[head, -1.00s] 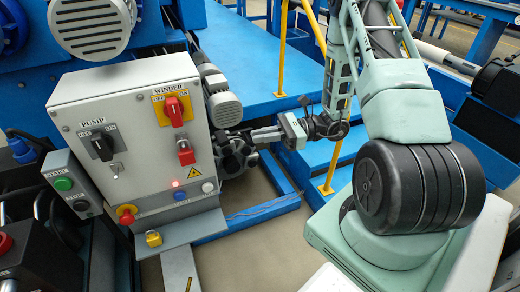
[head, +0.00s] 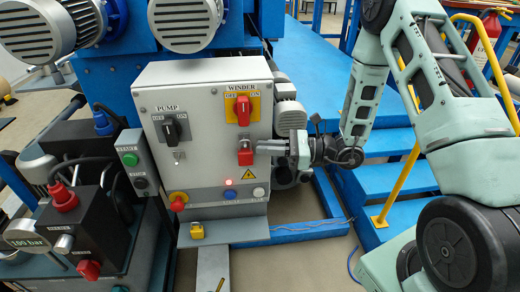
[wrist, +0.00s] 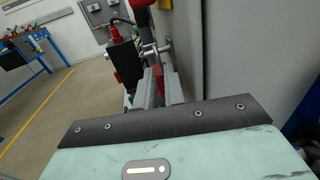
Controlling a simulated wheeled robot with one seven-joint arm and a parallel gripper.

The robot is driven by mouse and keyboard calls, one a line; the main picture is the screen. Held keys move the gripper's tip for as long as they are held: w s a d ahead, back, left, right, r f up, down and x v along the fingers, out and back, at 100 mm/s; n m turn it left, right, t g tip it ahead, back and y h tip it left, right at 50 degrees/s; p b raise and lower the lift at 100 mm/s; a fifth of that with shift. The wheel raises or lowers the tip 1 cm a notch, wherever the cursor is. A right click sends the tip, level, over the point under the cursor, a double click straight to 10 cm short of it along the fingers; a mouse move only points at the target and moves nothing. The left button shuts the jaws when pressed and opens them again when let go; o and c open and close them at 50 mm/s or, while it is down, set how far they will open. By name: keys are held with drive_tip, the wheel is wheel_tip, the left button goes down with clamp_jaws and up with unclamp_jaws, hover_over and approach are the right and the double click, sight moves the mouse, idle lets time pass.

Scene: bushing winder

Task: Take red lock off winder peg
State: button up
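The red lock (head: 245,153) hangs on the front of the grey control box, just below the red WINDER switch (head: 242,110) on its yellow plate. The peg behind it is hidden. My gripper (head: 259,146) reaches in from the right, its fingertips at the lock's right side. In the wrist view the two fingers (wrist: 158,88) point away from me, close together, with a narrow red part of the lock (wrist: 160,80) showing at their tips. I cannot tell whether they press on it or only flank it.
The grey control box (head: 205,83) stands close beside my fingers. It also carries the black PUMP switch (head: 176,128), a lit red lamp (head: 229,194) and a red knob (head: 178,203). Blue steps (head: 390,185) and a yellow rail (head: 408,182) lie to the right.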

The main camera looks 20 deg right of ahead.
drive_tip(key=shift+x, duration=1.05)
clamp_jaws()
drive_tip(key=shift+r, duration=0.2)
drive_tip(key=shift+r+p, duration=0.55)
drive_tip(key=shift+p, duration=0.1)
drive_tip(key=s+a, duration=0.2)
drive_tip(key=s, duration=0.4)
drive_tip(key=shift+s, duration=0.35)
